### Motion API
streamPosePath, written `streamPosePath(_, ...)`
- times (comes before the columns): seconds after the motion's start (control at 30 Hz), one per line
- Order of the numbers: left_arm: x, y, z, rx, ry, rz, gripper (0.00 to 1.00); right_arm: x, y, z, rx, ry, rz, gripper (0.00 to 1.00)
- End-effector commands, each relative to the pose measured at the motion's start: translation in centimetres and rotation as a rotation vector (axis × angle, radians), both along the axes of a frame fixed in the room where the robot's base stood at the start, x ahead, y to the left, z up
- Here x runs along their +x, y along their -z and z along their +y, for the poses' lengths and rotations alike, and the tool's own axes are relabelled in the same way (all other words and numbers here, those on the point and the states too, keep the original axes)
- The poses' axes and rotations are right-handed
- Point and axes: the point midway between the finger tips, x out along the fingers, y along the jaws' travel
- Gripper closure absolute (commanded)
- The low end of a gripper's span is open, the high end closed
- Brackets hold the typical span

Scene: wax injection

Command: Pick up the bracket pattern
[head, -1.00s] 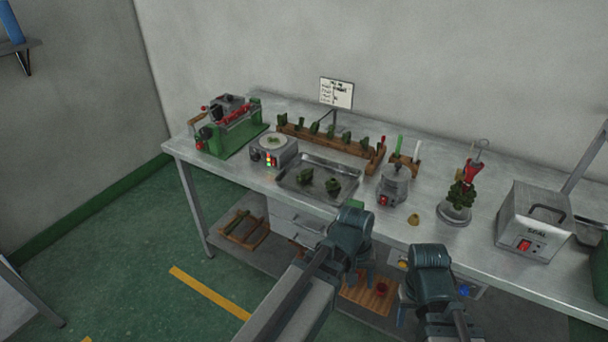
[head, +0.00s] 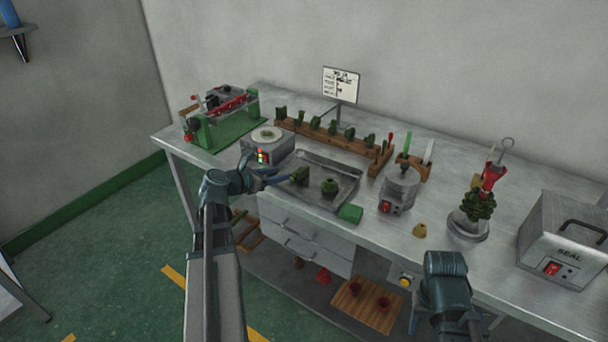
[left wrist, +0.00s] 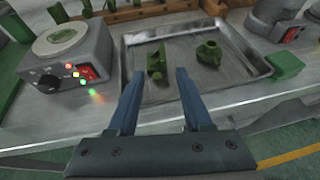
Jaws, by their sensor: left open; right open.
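Two dark green wax patterns lie in a shallow metal tray (head: 333,207) on the bench. The left one, angular and upright-edged, looks like the bracket pattern (head: 299,176); the right one is a rounder pattern (head: 329,187) with a knob. My left gripper (head: 272,178) is open and empty at the tray's front left. In the left wrist view, its fingers point at the bracket pattern (left wrist: 157,63), which appears ahead of the gap between the fingertips, with no contact visible. My right gripper (head: 448,305) is open and low at the bench's front edge; its fingers are mostly hidden.
A hot plate (head: 267,146) with a green disc stands left of the tray. A wooden rack (head: 326,141) of green patterns stands behind it. A green block (head: 350,213) sits at its front right corner, and a small grey pot (head: 398,190) stands to its right.

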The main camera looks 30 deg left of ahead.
Motion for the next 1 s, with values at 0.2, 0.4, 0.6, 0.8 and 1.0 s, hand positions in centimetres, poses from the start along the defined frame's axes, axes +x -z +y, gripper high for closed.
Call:
streamPosePath(0.2, 0.8, 0.4, 0.1, -0.008, -0.006, -0.002, 0.50, 0.0, 0.5, 0.0, 0.000, 0.000, 0.000, 0.50)
streamPosePath(0.4, 4.3, 2.1, -0.7, -0.007, -0.003, -0.002, 0.50, 0.0, 2.1, 0.0, 0.000, 0.000, 0.000, 0.50)
streamPosePath(0.6, 7.0, 3.1, -1.3, -0.006, -0.004, -0.001, 0.50, 0.0, 3.1, 0.0, 0.000, 0.000, 0.000, 0.50)
streamPosePath(0.8, 7.8, 3.3, -1.7, -0.005, -0.004, -0.002, 0.50, 0.0, 3.3, 0.0, 0.000, 0.000, 0.000, 0.50)
streamPosePath(1.0, 8.1, 3.4, -1.8, -0.005, -0.004, -0.002, 0.50, 0.0, 3.4, 0.0, 0.000, 0.000, 0.000, 0.50)
